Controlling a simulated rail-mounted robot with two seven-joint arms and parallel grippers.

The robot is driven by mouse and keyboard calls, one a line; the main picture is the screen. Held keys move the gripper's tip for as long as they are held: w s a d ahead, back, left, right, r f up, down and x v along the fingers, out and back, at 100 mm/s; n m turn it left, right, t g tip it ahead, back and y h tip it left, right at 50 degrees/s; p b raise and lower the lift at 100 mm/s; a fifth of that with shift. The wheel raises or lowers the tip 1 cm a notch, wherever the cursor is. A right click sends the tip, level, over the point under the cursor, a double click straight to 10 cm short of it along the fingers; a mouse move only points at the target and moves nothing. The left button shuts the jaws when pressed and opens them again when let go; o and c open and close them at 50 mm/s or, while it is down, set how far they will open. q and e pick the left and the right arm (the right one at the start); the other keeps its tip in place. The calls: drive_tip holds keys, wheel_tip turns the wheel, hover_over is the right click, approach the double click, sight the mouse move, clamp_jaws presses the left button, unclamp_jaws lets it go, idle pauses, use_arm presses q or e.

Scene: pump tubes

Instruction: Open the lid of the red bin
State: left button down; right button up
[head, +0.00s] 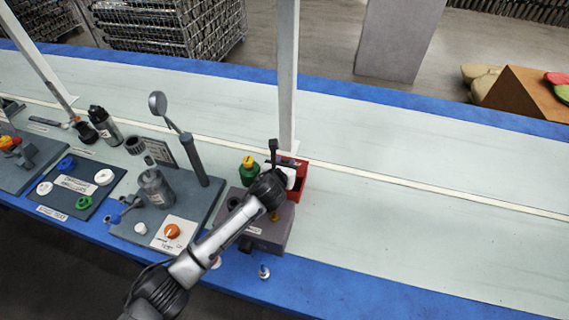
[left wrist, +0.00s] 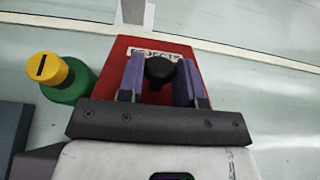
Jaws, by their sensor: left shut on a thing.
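The red bin (head: 301,190) stands on the table beside the foot of a white post in the head view, partly hidden by my left gripper. In the left wrist view its red lid (left wrist: 125,50) fills the middle, with a white "REJECTS" label. A round black knob (left wrist: 159,71) shows on the lid, between my fingers. My left gripper (head: 290,172) is over the bin, and its two purple-grey fingers (left wrist: 160,82) are shut on the knob. I cannot tell whether the lid is raised. My right gripper is not in view.
A green bottle with a yellow cap (head: 248,165) stands just left of the bin; it also shows in the left wrist view (left wrist: 65,80). Grey trays with pump parts (head: 160,195) lie further left. The pale table right of the bin (head: 420,220) is clear.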

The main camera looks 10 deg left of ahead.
use_arm(q)
drive_tip(key=shift+w+d+r+g+y+p, duration=0.15)
drive_tip(key=shift+w+r+g+p, duration=0.5)
drive_tip(key=shift+p, duration=1.8)
drive_tip(key=shift+w+d+r+g+y+p, duration=0.15)
drive_tip(key=shift+w+r+g+p, duration=0.45)
drive_tip(key=shift+p, duration=1.8)
drive_tip(key=shift+w+r+g, duration=0.1)
drive_tip(key=shift+r+g, duration=0.15)
drive_tip(key=shift+r, duration=0.05)
drive_tip(key=shift+w+g, duration=0.25)
drive_tip(key=shift+g, duration=0.05)
drive_tip(key=shift+w, duration=0.25)
drive_tip(key=g+b, duration=0.1)
drive_tip(key=b, duration=0.1)
drive_tip(key=w+g+b, duration=0.1)
drive_tip(key=b, duration=0.1)
drive_tip(key=w+b, duration=0.1)
drive_tip(key=b, duration=0.1)
drive_tip(key=shift+d+r+g+y, duration=0.25)
drive_tip(key=shift+r+g+y, duration=0.05)
drive_tip(key=shift+g, duration=0.1)
drive_tip(key=shift+w+r+b, duration=0.1)
drive_tip(key=shift+w+b, duration=0.1)
drive_tip(key=shift+b, duration=0.3)
drive_tip(key=shift+w+r, duration=0.1)
drive_tip(key=shift+r, duration=0.05)
